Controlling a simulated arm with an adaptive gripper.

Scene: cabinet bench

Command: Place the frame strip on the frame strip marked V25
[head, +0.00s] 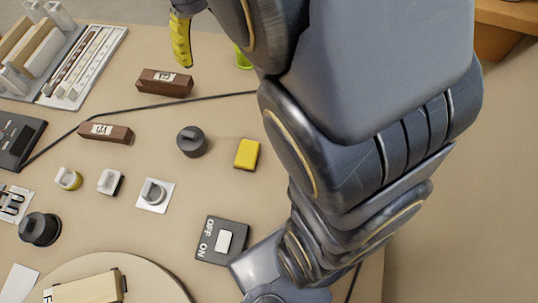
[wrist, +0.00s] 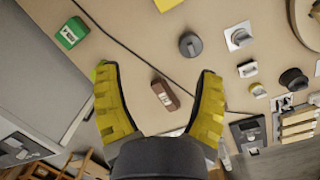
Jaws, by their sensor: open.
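Two brown frame strips with white labels lie on the bench in the head view. The farther strip (head: 165,83) lies beyond the dark cable, and the nearer strip (head: 105,132) lies on this side of it. The lettering is too small to read surely; the nearer label seems to begin with V. One yellow finger of my gripper shows at the top of the head view. In the wrist view my gripper (wrist: 158,72) is open and empty, with the farther strip (wrist: 165,95) below, between its fingers. The nearer strip is not clearly visible there, perhaps behind the right finger.
The cable (head: 150,107) crosses the bench. A dark knob (head: 191,142), a yellow block (head: 247,154) and a switch plate (head: 222,240) lie nearby. A grey rack (head: 45,75) stands at upper left. A green block (wrist: 72,33) shows in the wrist view.

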